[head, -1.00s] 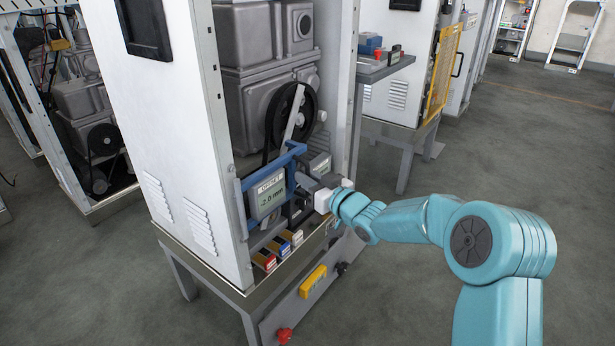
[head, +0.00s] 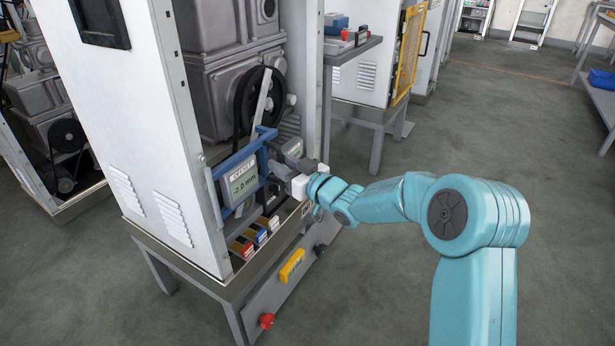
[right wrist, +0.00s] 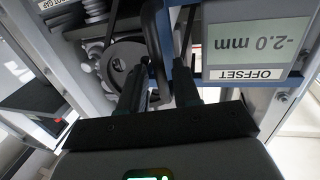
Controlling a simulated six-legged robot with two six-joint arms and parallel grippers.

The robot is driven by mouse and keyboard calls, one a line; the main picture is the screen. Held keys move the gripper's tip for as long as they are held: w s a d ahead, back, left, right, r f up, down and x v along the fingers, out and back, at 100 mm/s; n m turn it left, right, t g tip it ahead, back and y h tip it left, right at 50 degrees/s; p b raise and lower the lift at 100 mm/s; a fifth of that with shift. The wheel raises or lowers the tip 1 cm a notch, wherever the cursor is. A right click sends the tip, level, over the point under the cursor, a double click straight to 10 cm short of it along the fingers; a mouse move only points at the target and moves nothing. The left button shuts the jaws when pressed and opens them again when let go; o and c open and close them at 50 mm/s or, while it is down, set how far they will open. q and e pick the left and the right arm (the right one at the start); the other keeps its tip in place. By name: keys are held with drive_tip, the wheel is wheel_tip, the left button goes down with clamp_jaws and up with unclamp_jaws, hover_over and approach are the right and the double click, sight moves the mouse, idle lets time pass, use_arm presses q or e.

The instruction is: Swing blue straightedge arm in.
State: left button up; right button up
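The blue straightedge arm (head: 234,157) is a blue frame at the front of the white machine cabinet's open bay. It carries a grey display (head: 240,182) reading -2.0 mm, which also shows upside down in the right wrist view (right wrist: 255,45), labelled OFFSET. My right gripper (head: 284,170) is at the right side of this arm. In the right wrist view, a dark bent bar (right wrist: 155,40) runs down between the two fingers of my right gripper (right wrist: 160,85). Whether the fingers press on the bar is unclear. My left gripper is out of view.
The white cabinet (head: 135,110) stands on a metal stand. Below the bay are small coloured blocks (head: 256,236), a yellow piece (head: 291,266) and a red knob (head: 266,321). A side shelf (head: 350,48) projects behind. The floor to the right is open.

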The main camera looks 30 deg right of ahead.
drive_tip(key=p+v, duration=0.2)
drive_tip(key=v, duration=1.2)
drive_tip(key=shift+s, duration=0.3)
drive_tip(key=shift+r, duration=0.1)
